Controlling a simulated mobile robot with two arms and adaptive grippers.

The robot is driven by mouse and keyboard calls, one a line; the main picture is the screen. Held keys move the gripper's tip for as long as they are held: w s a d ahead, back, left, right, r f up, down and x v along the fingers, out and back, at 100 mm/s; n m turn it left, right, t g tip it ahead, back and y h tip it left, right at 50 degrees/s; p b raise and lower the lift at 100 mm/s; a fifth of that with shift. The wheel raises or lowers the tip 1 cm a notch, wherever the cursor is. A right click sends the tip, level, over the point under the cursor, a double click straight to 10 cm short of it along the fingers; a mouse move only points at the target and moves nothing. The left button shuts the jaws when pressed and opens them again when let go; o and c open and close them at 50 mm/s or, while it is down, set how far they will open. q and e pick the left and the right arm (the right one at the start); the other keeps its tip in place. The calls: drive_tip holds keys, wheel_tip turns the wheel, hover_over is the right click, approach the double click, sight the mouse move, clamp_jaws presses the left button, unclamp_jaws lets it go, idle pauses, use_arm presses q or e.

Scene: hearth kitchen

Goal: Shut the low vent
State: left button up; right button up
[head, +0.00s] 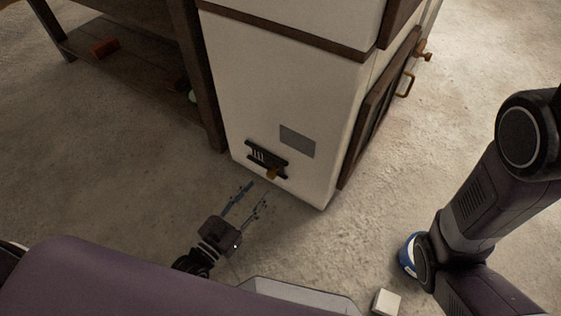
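The low vent (258,153) is a small dark metal plate low on the front of a white stove block. Pale slots show in its left part. A brass-brown knob (272,174) sits at its lower right. My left gripper (258,193) is near the floor in front of the vent, its two thin fingers apart and pointing up towards it. It looks empty, and a small gap shows between the fingertips and the knob. My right arm shows at the right, but its gripper is out of view.
A grey plate (297,141) is set in the white stove block (318,95) above the vent. Bare floor (120,180) lies left of the gripper.

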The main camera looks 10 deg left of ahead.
sight(269, 176)
use_arm(q)
drive_tip(key=b+x, duration=0.4)
drive_tip(key=x, duration=0.3)
drive_tip(key=shift+f, duration=0.2)
drive_tip(key=shift+w+d+r, duration=0.1)
drive_tip(key=shift+w+r, duration=0.05)
drive_tip(key=shift+w, duration=0.25)
clamp_jaws()
